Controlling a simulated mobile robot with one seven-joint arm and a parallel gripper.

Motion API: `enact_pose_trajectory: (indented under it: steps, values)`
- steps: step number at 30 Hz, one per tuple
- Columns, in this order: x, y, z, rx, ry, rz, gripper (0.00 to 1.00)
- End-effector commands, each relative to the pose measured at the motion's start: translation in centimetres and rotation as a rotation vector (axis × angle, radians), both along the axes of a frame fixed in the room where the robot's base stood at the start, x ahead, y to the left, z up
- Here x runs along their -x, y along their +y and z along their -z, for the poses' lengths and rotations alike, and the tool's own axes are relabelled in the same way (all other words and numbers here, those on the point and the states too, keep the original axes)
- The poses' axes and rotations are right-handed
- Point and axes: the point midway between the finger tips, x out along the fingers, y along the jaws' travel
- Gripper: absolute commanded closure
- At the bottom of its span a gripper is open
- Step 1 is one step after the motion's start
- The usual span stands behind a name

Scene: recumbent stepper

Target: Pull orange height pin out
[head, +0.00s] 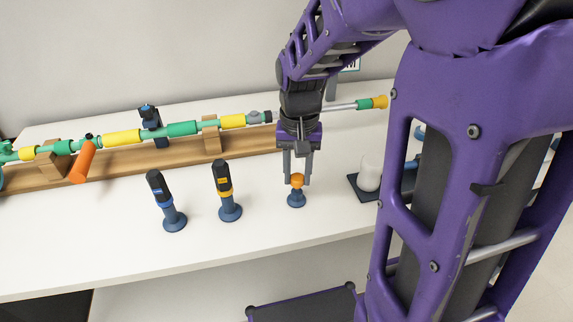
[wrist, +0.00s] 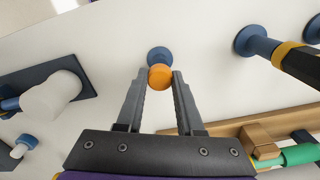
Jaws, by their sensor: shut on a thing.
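The orange height pin (head: 297,180) has a round orange knob and stands upright in a small blue base (head: 296,200) on the white table. In the wrist view the orange knob (wrist: 160,77) sits between my fingertips, with the blue base (wrist: 159,56) just behind it. My gripper (head: 297,183) points down from above and is shut on the orange knob, one finger on each side. The pin's shaft is hidden below the knob, so I cannot tell how deep it sits.
Left of the pin stand two dark-handled posts on blue bases, one with a yellow band (head: 226,192) and one with a blue band (head: 165,202). A wooden rail (head: 180,154) with a green and yellow rod runs behind. A white cylinder (head: 370,172) stands on a dark plate to the right.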

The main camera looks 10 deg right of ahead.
Motion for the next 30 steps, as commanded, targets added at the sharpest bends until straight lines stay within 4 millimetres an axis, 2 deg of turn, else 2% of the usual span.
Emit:
enact_pose_trajectory:
  steps: [14,30]
  values:
    - [0.0,0.0,-0.3,0.0,0.0,0.0,1.0]
    - [0.0,0.0,-2.3,0.0,-0.001,0.0,1.0]
